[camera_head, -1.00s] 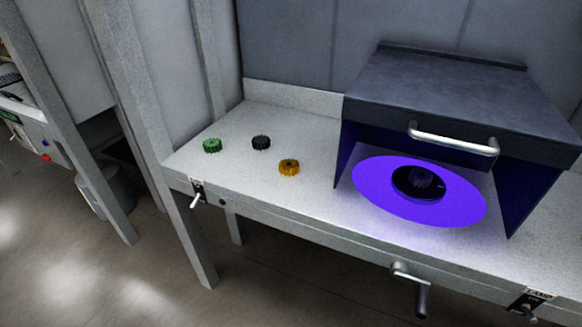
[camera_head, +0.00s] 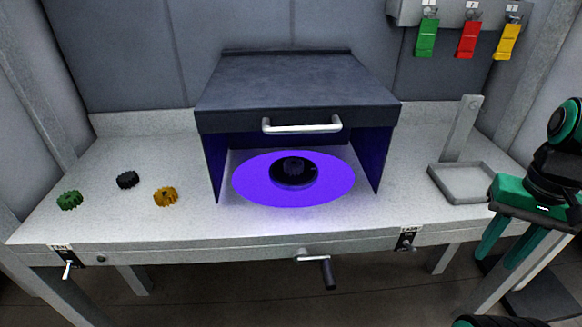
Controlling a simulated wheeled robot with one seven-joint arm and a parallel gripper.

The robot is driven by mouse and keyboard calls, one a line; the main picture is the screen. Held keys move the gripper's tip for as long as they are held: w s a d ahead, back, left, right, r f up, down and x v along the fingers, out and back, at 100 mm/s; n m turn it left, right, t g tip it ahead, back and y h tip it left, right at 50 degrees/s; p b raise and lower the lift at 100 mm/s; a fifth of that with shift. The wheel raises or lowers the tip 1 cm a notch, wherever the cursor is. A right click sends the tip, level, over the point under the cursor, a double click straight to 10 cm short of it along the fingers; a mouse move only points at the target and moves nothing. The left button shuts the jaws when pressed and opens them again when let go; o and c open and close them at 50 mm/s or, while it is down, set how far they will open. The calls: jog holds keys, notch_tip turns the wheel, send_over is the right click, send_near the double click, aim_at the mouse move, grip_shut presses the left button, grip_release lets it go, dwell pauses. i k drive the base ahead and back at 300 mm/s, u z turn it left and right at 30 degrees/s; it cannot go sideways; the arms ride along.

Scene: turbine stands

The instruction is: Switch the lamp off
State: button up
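The lamp under the dark hood (camera_head: 300,85) is lit; its bulb is hidden, but violet light falls on the round plate (camera_head: 250,182) below. A small toggle switch (camera_head: 407,243) is on the bench's front edge, right of the crank; its label reads LAMP in the earlier frame and is too small to read now. My gripper (camera_head: 496,260) has green fingers and is at the right, in front of the bench, well right of this switch. The fingers are apart with nothing between them.
A crank (camera_head: 327,272) sticks out below the bench front. Another switch (camera_head: 67,265) is at the left. Green (camera_head: 69,200), black (camera_head: 127,180) and yellow (camera_head: 165,197) gears lie on the bench. A grey tray (camera_head: 462,184) stands near my arm. Coloured tags (camera_head: 467,40) hang behind.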

aim_at(413, 251)
jog(key=u, duration=0.95)
jog(key=k, duration=1.7)
jog(key=z, duration=0.5)
jog(key=i, duration=1)
jog(key=u, duration=0.05)
